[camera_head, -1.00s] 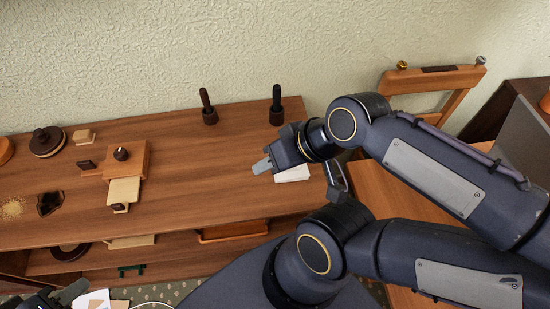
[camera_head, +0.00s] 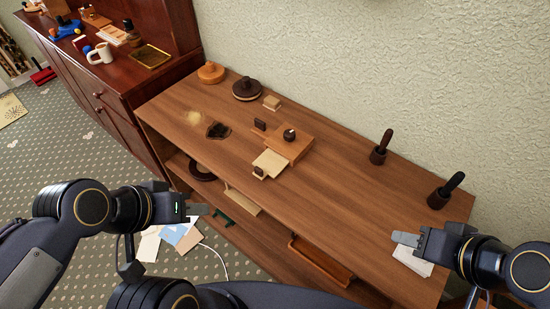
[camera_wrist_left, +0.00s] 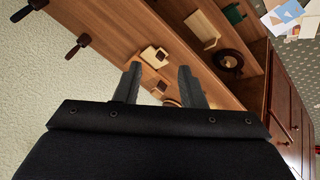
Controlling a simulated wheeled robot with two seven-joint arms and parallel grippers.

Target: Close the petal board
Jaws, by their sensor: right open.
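No thing here is plainly marked as the petal board. A wooden block with a dark knob (camera_head: 292,147) lies on the long wooden cabinet top, with a pale panel (camera_head: 270,164) sticking out from its front side. A dark petal-edged shape (camera_head: 217,130) lies further left on the same top. My left gripper (camera_head: 197,210) is in front of the cabinet, apart from these things. In the left wrist view its fingers (camera_wrist_left: 160,85) are spread, with nothing held between them. My right gripper (camera_head: 406,240) is open at the cabinet's right end, above a white card (camera_head: 413,260).
Two dark-handled tools (camera_head: 380,148) (camera_head: 444,191) stand at the back right. Round lidded pieces (camera_head: 211,72) (camera_head: 247,89) and a small pale block (camera_head: 272,103) stand at the back left. Papers (camera_head: 180,234) lie on the floor.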

